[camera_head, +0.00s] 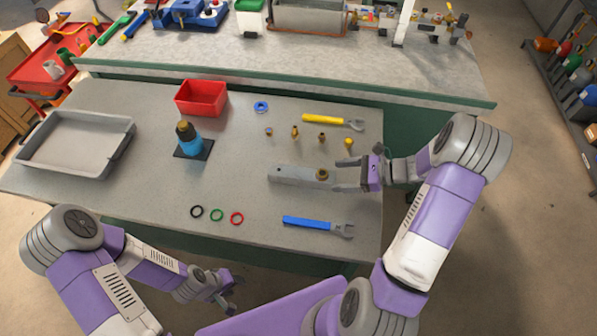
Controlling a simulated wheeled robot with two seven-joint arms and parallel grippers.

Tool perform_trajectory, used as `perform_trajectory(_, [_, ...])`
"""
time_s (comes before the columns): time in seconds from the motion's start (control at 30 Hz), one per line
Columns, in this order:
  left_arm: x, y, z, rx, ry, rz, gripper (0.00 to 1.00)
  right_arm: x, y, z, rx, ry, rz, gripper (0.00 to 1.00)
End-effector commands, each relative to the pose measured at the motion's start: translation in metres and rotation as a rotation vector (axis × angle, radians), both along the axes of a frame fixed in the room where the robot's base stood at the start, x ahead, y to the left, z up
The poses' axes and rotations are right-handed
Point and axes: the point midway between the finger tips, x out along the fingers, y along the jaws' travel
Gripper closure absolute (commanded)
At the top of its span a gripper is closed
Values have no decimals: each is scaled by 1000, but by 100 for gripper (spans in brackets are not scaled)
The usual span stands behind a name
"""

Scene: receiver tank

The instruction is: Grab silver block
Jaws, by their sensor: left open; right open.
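The silver block (290,174) is a long grey metal bar lying on the right part of the near table, with a brass fitting (322,174) on top near its right end. My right gripper (340,175) is open at the block's right end. Its two fingers point left, one towards the far side and one towards the near side of that end. I cannot tell whether they touch it. My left gripper (230,292) is open and empty, low in front of the table's near edge, away from the block.
Behind the block lie small brass fittings (295,132), a yellow wrench (333,122) and a blue ring (261,107). In front are a blue wrench (310,225) and three rings (217,215). A blue bottle (188,138), red bin (201,98) and grey tray (75,143) stand left.

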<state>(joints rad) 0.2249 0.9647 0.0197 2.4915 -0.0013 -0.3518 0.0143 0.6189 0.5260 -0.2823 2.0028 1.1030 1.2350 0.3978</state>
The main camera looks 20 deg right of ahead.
Motion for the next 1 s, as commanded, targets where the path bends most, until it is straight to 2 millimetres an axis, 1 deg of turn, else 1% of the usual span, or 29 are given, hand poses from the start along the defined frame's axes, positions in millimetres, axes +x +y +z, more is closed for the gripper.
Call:
perform_trajectory(0.03, [0,0,-5,0,0,0,57,0,0,-5,1,-1,-1,21])
perform_trajectory(0.17, [0,0,-8,0,-1,0,57,4,6,-9,2,-1,0,21])
perform_trajectory(0.37, [1,0,-12,0,-1,0,57,15,24,-16,1,0,2,21])
perform_trajectory(0.6, [1,0,-20,0,-1,0,57,32,52,-28,1,0,3,21])
perform_trajectory(0.7, [1,0,-22,0,-1,0,57,36,59,-31,1,-1,2,21])
perform_trajectory(0.97, [1,0,-21,0,-1,0,57,38,61,-31,0,0,0,21])
perform_trajectory(1.0, [1,0,-21,0,-1,0,57,38,61,-31,0,0,0,27])
